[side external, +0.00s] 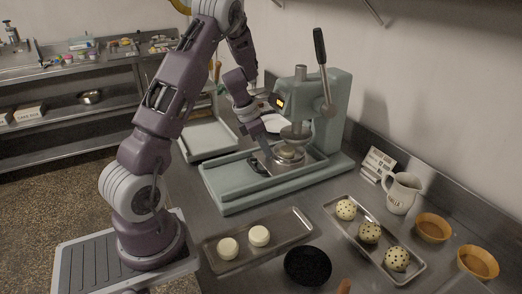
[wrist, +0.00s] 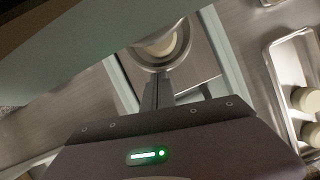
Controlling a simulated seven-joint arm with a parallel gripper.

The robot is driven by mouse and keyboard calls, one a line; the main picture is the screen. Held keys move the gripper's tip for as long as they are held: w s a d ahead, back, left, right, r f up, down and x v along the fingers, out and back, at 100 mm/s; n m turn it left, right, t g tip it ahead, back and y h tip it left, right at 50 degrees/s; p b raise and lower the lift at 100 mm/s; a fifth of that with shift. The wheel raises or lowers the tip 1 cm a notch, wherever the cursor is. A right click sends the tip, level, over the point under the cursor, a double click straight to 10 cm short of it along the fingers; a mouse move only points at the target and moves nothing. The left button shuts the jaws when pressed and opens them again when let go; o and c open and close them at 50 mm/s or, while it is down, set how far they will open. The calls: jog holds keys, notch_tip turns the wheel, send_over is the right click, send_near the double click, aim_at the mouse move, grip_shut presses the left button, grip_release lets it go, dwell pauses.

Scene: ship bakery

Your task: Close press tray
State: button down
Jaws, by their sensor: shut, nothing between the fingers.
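The press (side external: 332,105) is a pale green machine with a black-knobbed lever standing up and a round head above its base. Its tray (side external: 240,171) lies in the green base frame, on the side toward my arm. A round metal dish (side external: 289,158) with something pale in it sits below and slightly in front of the head. In the wrist view the dish (wrist: 162,48) lies just beyond my fingertips. My gripper (wrist: 157,88) is shut and empty, pointing down over the tray beside the dish. Whether the fingertips touch the tray or dish is unclear.
A metal tray (side external: 222,265) with two pale dough rounds lies in front. To the right are a tray (side external: 342,223) of speckled balls, a white jug (side external: 402,193) and two orange bowls (side external: 432,228). A black round dish (side external: 307,266) sits near the front.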

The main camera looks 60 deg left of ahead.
aim_at(260, 154)
jog(key=d+v, duration=0.1)
jog(key=v, duration=0.8)
jog(key=s+a+n+y, duration=0.1)
jog(key=s+a+n, duration=0.2)
jog(key=s, duration=0.7)
jog(key=x, duration=0.9)
jog(key=shift+w+f, duration=0.25)
jog(key=shift+f, duration=0.05)
jog(key=w, duration=0.3)
jog(key=shift+w+f, duration=0.3)
jog(key=shift+w, duration=0.4)
jog(key=shift+w+r, duration=0.15)
jog(key=shift+w, duration=1.5)
